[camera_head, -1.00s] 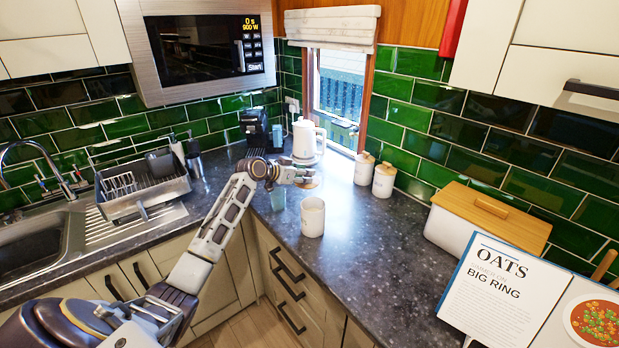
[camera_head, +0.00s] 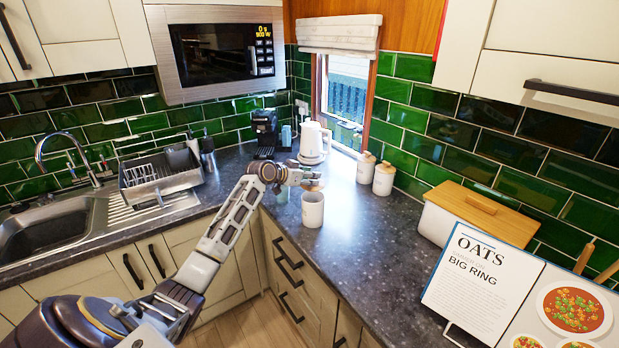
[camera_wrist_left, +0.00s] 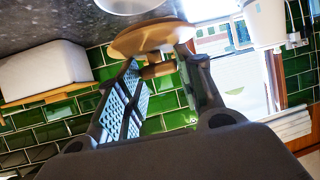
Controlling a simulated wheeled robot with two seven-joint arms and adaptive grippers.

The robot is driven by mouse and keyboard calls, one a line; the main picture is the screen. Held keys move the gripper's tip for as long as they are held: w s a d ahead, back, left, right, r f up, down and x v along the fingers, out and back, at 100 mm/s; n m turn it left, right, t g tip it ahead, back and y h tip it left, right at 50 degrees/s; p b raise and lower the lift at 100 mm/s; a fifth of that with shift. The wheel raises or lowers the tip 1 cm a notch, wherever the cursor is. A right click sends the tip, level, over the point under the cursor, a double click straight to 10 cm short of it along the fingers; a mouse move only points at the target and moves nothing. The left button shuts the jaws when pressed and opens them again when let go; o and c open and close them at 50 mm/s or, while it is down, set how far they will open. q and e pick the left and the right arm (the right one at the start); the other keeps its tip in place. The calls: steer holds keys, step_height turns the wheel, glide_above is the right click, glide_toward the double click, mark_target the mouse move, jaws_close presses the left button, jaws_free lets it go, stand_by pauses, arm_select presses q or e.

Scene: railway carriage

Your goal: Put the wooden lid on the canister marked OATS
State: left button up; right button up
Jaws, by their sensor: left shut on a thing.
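My left gripper (camera_head: 304,178) is shut on the knob of the round wooden lid (camera_head: 316,187). In the left wrist view the lid (camera_wrist_left: 150,39) hangs from the fingertips (camera_wrist_left: 158,69), its knob between them. An open white canister (camera_head: 313,211) stands upright on the counter just below the lid in the head view. Its marking is too small to read. A white rounded rim (camera_wrist_left: 132,4), likely this canister's, shows at the top of the wrist view, apart from the lid. My right gripper is not in view.
Two lidded white canisters (camera_head: 384,180) stand by the window, near a white kettle (camera_head: 313,143). A bread bin (camera_head: 440,222) and recipe book (camera_head: 476,280) stand right. The counter (camera_head: 365,235) between is clear.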

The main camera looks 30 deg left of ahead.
mark_target(308, 186)
arm_select(q)
steer(key=shift+s+d, duration=0.1)
steer(key=shift+d, duration=0.1)
steer(key=shift+r, duration=0.2)
steer(key=shift+a, duration=0.1)
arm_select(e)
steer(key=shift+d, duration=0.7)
arm_select(q)
steer(key=shift+f, duration=0.1)
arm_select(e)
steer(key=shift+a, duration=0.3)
arm_select(q)
steer(key=shift+n, duration=0.3)
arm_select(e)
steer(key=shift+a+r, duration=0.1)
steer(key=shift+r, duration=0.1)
arm_select(q)
steer(key=shift+y+p, duration=0.3)
steer(key=shift+p, duration=0.1)
steer(key=shift+f+b, duration=1.2)
steer(key=shift+f, duration=1.05)
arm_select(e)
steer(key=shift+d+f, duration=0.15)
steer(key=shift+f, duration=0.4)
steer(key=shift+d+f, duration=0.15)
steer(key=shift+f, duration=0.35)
